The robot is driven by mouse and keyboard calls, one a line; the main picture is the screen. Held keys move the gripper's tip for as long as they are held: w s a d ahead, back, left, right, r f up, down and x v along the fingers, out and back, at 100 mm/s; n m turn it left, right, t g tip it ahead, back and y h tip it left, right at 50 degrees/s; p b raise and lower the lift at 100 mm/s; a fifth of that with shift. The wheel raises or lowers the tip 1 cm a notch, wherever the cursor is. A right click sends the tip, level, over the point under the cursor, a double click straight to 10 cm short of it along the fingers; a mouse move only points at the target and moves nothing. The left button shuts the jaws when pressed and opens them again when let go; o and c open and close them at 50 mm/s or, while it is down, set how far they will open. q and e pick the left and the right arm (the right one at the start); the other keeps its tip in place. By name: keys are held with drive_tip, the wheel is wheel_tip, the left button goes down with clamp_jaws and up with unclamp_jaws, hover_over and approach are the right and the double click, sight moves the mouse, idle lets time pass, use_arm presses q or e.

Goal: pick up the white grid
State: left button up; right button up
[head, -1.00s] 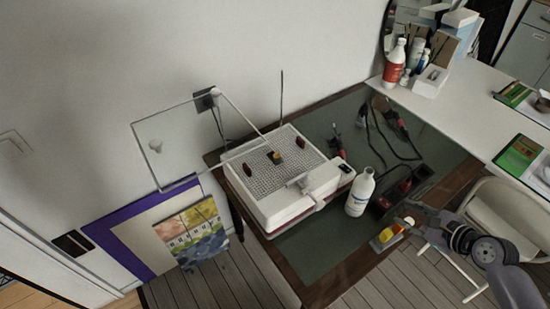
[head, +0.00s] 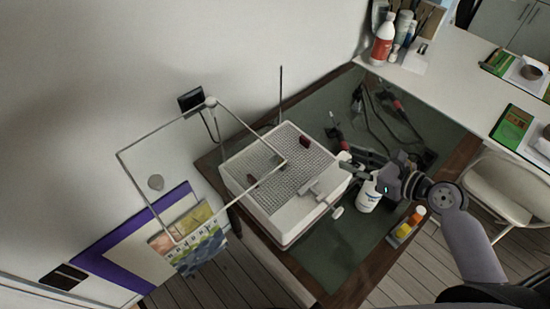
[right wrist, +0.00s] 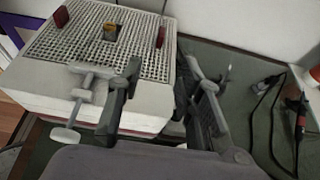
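The white grid (head: 270,155) is a fine mesh on top of a white box-shaped machine (head: 292,222) on the table. It also shows in the right wrist view (right wrist: 90,48), with two dark red pieces and a small orange-brown piece on it. My right gripper (head: 347,172) is by the right side of the machine, near the grid's right edge. In the right wrist view its two fingers (right wrist: 166,82) are spread with nothing held between them. The left finger overlaps the machine's edge; contact cannot be told. My left gripper is not in view.
A grey clamp (head: 318,192) sits on the machine's front edge. A clear framed panel (head: 122,160) stands at its left. Cables and tools (head: 385,115) lie on the green mat (head: 328,255).

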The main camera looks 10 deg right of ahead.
approach(309, 141)
drive_tip(key=p+x, duration=0.1)
drive_tip(key=x, duration=0.2)
drive_tip(key=shift+a+f, duration=0.1)
drive_tip(key=shift+a, duration=0.15)
drive_tip(key=shift+w+a+f, duration=0.15)
drive_tip(key=shift+w, duration=0.05)
drive_tip(key=p+x, duration=0.1)
drive_tip(key=x, duration=0.4)
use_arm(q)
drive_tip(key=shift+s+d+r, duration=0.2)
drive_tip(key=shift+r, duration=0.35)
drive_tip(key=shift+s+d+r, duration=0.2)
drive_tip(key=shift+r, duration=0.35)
use_arm(e)
drive_tip(key=shift+c, duration=0.3)
drive_tip(key=shift+c, duration=0.7)
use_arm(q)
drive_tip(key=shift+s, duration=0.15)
use_arm(e)
clamp_jaws()
